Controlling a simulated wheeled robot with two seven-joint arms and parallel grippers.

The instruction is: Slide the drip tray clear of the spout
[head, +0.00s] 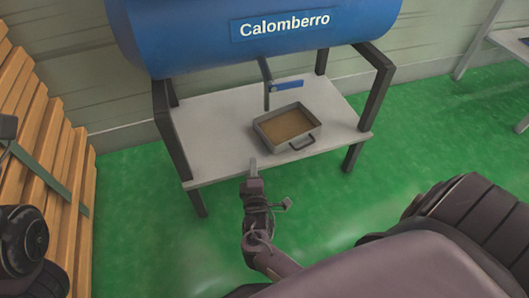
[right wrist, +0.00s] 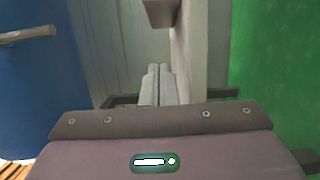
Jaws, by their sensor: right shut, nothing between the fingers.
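The drip tray (head: 261,131) is a shallow grey metal pan with a brown inside, on the white table. Its dark handle (head: 303,142) is on the near side. The spout (head: 267,92), a dark pipe with a blue lever (head: 288,85), hangs from the blue tank, its lower end at the tray's far left rim. My right gripper (head: 253,165) is shut and empty at the table's front edge, left of the handle and apart from the tray. Its closed fingers show in the right wrist view (right wrist: 158,85).
The blue tank (head: 190,40) marked "Calomberro" overhangs the back of the table (head: 215,135) on dark legs (head: 375,95). Wooden slats (head: 45,130) stand at the left. Tabletop is bare left and right of the tray. Green floor (head: 420,140) is open at the right.

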